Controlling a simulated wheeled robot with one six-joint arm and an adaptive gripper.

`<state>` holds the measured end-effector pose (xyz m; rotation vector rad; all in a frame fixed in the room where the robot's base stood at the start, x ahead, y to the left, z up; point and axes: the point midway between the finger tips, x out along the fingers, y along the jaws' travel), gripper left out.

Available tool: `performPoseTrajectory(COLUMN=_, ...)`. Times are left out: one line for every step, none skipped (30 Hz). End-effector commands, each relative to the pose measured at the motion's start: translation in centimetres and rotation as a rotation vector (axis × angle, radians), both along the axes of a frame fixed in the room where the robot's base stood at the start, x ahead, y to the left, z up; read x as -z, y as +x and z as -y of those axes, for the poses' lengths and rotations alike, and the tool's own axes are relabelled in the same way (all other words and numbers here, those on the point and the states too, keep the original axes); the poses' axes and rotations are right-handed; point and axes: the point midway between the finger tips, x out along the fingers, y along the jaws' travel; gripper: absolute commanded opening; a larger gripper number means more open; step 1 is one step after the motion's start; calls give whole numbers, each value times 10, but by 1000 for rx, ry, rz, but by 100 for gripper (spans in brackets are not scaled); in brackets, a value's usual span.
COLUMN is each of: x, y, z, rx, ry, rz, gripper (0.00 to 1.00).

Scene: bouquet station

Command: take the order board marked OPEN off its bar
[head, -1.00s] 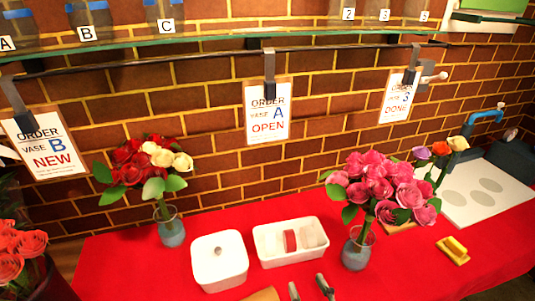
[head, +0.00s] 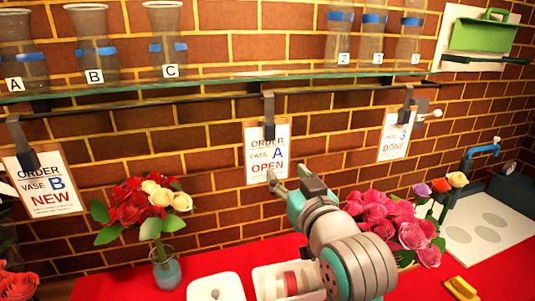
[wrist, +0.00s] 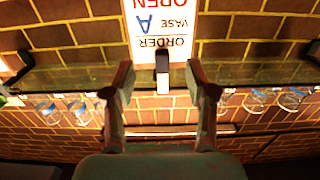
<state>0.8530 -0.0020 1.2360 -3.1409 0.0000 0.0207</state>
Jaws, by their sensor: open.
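The order board marked OPEN (head: 255,160), a white card for vase A on a brown backing, hangs at the middle of the bar (head: 210,98) by a dark clip (head: 269,112). My gripper (head: 288,175) is open and empty in front of the board's lower right corner in the head view. In the wrist view the picture is upside down; the board (wrist: 166,22) and its clip (wrist: 162,72) show between the two spread fingers of my gripper (wrist: 158,76). The fingers seem apart from the board; the exact gap cannot be told.
Boards marked NEW (head: 45,185) and DONE (head: 395,138) hang to the left and right. A glass shelf (head: 220,82) with vases runs above the bar.

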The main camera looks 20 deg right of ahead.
Motion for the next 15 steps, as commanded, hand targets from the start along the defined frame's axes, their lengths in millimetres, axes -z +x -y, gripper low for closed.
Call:
performPoseTrajectory(x=-13, y=1, z=0, rx=0, ry=0, rz=10, gripper=56)
performPoseTrajectory(x=-17, y=1, z=0, rx=0, ry=0, rz=10, gripper=56)
performPoseTrajectory(x=-23, y=1, z=0, rx=0, ry=0, rz=12, gripper=56)
performPoseTrajectory(x=-26, y=1, z=0, rx=0, ry=-1, rz=12, gripper=56)
performPoseTrajectory(x=-29, y=1, z=0, rx=0, ry=-1, rz=13, gripper=56)
performPoseTrajectory(x=-32, y=2, z=0, rx=0, ry=-1, rz=14, gripper=56)
performPoseTrajectory(x=-33, y=3, z=0, rx=0, ry=-1, rz=14, gripper=56)
performPoseTrajectory(x=-34, y=5, z=0, rx=0, ry=-1, rz=13, gripper=56)
performPoseTrajectory(x=-34, y=9, z=0, rx=0, ry=-1, rz=12, gripper=56)
performPoseTrajectory(x=-34, y=13, z=0, rx=0, ry=-1, rz=11, gripper=56)
performPoseTrajectory(x=-34, y=17, z=0, rx=0, ry=-1, rz=11, gripper=56)
performPoseTrajectory(x=-34, y=24, z=0, rx=0, ry=-1, rz=10, gripper=56)
performPoseTrajectory(x=-34, y=28, z=0, rx=0, ry=-1, rz=12, gripper=56)
performPoseTrajectory(x=-34, y=33, z=0, rx=0, ry=-1, rz=11, gripper=56)
performPoseTrajectory(x=-34, y=39, z=0, rx=0, ry=-1, rz=11, gripper=56)
